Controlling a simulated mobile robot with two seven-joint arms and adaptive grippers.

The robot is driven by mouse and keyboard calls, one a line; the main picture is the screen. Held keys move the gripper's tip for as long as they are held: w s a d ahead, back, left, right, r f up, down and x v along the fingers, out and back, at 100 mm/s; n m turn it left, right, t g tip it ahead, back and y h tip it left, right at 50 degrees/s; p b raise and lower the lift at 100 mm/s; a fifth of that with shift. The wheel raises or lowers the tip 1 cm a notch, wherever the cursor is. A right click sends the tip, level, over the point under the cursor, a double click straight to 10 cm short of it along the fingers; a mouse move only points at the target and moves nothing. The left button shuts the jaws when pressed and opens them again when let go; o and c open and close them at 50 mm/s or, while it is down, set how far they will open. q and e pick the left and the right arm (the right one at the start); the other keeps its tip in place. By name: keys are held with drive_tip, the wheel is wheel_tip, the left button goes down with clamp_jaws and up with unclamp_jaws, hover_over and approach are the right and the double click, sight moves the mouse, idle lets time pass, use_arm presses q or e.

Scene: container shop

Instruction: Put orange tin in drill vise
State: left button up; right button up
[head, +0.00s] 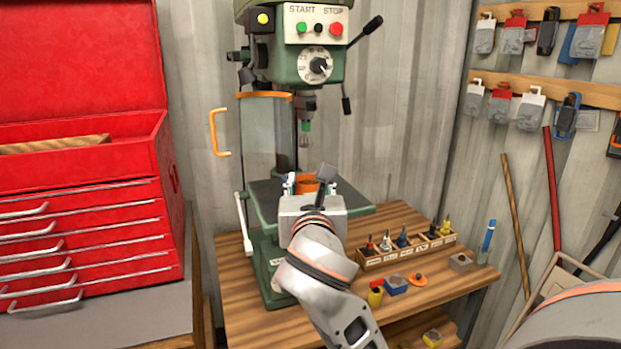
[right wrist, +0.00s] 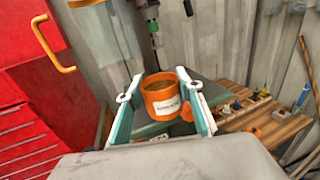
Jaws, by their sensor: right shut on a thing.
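The orange tin (head: 306,183) is an open orange pot with a white label, and it also shows in the right wrist view (right wrist: 161,100). My right gripper (head: 309,184) is shut on it, with one pale, green-lined finger on each side in the right wrist view (right wrist: 162,108). The tin is upright, at the drill press table (head: 262,192), below and in front of the chuck (head: 305,108). My gripper and wrist hide the middle of that table. I cannot make out the drill vise, nor whether the tin touches anything below. My left gripper is not in view.
A red tool chest (head: 85,200) stands at far left. A wooden bit rack (head: 408,248) and small pots are on the workbench (head: 240,285) at right.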

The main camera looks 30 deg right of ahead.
drive_tip(key=p+x, duration=0.1)
drive_tip(key=x, duration=1.6)
drive_tip(key=shift+d+r, duration=0.1)
drive_tip(key=shift+d, duration=0.05)
drive_tip(key=shift+f, duration=1.8)
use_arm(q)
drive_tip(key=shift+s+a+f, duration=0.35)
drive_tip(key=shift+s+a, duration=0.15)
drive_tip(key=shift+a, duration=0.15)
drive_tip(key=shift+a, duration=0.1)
use_arm(e)
drive_tip(key=o, duration=1.3)
drive_tip(key=shift+f, duration=0.15)
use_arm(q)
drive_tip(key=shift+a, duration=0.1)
